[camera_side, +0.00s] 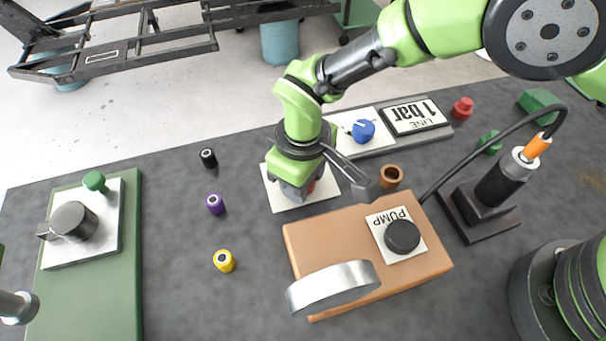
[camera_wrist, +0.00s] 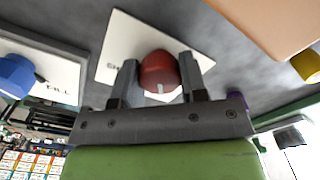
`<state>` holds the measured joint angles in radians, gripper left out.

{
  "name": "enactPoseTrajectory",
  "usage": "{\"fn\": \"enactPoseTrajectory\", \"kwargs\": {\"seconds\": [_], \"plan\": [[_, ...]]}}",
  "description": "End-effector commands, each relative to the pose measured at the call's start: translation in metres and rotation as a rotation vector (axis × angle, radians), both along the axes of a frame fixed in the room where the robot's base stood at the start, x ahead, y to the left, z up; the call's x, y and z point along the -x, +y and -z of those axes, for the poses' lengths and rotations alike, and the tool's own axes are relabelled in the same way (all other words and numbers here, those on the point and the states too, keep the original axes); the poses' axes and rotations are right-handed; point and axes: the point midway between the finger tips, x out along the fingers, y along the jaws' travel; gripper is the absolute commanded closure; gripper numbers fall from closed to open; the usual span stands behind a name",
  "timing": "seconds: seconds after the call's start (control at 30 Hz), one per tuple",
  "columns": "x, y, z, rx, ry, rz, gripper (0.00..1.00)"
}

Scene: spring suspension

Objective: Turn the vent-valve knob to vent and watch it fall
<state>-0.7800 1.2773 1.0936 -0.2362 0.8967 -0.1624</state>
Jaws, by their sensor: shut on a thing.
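A red knob (camera_wrist: 158,72) with a white mark stands on a white plate (camera_wrist: 110,72) in the wrist view. The plate's lettering is mostly covered. My gripper (camera_wrist: 159,63) is shut on the red knob, one finger on each side. In the side view my gripper (camera_side: 297,188) points down over the white plate (camera_side: 272,200), and only a sliver of the red knob (camera_side: 311,187) shows beside it. A blue knob (camera_side: 363,131) sits on another plate, marked FILL in the wrist view, next to a sign reading "LINE 1 bar" (camera_side: 414,116).
A brown block (camera_side: 310,235) with a PUMP plate and a metal hoop (camera_side: 332,286) stands in front of my gripper. A black post with an orange top (camera_side: 497,182) and hose is at right. A copper-coloured ring (camera_side: 391,176) is close by.

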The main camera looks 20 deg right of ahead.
Motion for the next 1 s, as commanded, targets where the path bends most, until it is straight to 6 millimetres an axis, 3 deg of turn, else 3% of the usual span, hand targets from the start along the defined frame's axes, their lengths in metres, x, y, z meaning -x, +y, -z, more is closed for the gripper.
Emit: {"fn": "enactPoseTrajectory", "kwargs": {"seconds": [0.4, 0.93, 0.97, 1.0], "plan": [[0.0012, -0.0006, -0.0002, 0.003, 0.005, -0.170, 0.84], [0.0013, -0.0008, -0.0001, 0.003, 0.007, -0.190, 0.84], [0.0012, -0.0008, -0.0001, 0.004, 0.006, -0.190, 0.54], [0.0011, -0.0007, -0.0001, 0.003, 0.005, -0.190, 0.45]]}}
